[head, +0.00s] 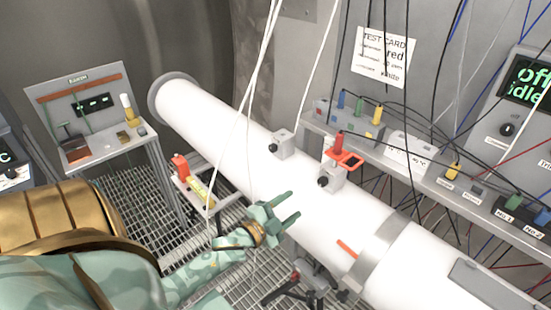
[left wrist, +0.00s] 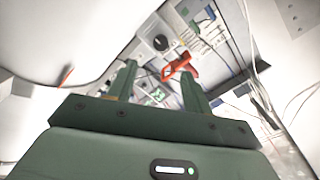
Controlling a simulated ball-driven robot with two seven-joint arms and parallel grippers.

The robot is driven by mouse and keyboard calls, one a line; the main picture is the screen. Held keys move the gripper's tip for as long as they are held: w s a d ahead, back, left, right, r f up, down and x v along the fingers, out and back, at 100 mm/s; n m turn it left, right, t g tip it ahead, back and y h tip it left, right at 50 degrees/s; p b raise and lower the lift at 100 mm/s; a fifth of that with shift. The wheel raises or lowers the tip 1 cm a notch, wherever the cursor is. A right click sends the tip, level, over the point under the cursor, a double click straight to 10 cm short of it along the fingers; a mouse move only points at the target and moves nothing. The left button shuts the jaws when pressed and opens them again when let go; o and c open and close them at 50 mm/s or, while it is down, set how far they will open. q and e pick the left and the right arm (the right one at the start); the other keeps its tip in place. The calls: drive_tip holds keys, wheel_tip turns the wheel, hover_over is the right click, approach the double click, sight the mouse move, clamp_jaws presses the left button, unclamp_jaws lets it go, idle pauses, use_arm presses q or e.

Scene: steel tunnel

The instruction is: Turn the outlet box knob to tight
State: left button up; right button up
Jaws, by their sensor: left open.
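Two small grey boxes with black knobs sit on the big white pipe (head: 225,130). The nearer box (head: 336,181) has its knob (head: 323,181) on the left face, and a red-orange piece (head: 346,159) sits just above it. The farther box (head: 284,143) is up the pipe. I cannot read which is the outlet box. My left gripper (head: 293,206) is open and empty, in front of the pipe and below left of the nearer box, apart from it. In the left wrist view, a grey box with a black knob (left wrist: 160,43) shows beyond the open fingers (left wrist: 158,70).
A shelf (head: 440,178) with colored plugs and cables runs behind the pipe. White cables (head: 243,100) hang near my left arm. A small workstand (head: 90,120) stands at left over floor grating.

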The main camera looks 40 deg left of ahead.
use_arm(q)
drive_tip(key=s, duration=0.5)
drive_tip(key=shift+a, duration=0.2)
drive_tip(key=s+a+f+n+g+y+b, duration=0.15)
drive_tip(key=s+f+n+g, duration=0.35)
drive_tip(key=f, duration=1)
drive_tip(key=s+f+n+g+y+b, duration=0.1)
drive_tip(key=s+f+g+b, duration=0.35)
drive_tip(key=f, duration=0.95)
drive_tip(key=s+d+f+n+g+b, duration=0.1)
drive_tip(key=s+d+f+g+b, duration=0.1)
drive_tip(key=s+f, duration=0.6)
drive_tip(key=s+d+f+g+b, duration=0.3)
drive_tip(key=s+d+f+b, duration=0.2)
drive_tip(key=f, duration=0.8)
drive_tip(key=s+d+f+n+g+b, duration=0.1)
drive_tip(key=s+d+f+g+b, duration=0.1)
drive_tip(key=s+d+f+b, duration=0.2)
drive_tip(key=shift+s+f+n+g+h+b, duration=0.4)
drive_tip(key=shift+s+f+b, duration=1.1)
drive_tip(key=shift+s+f, duration=2.4)
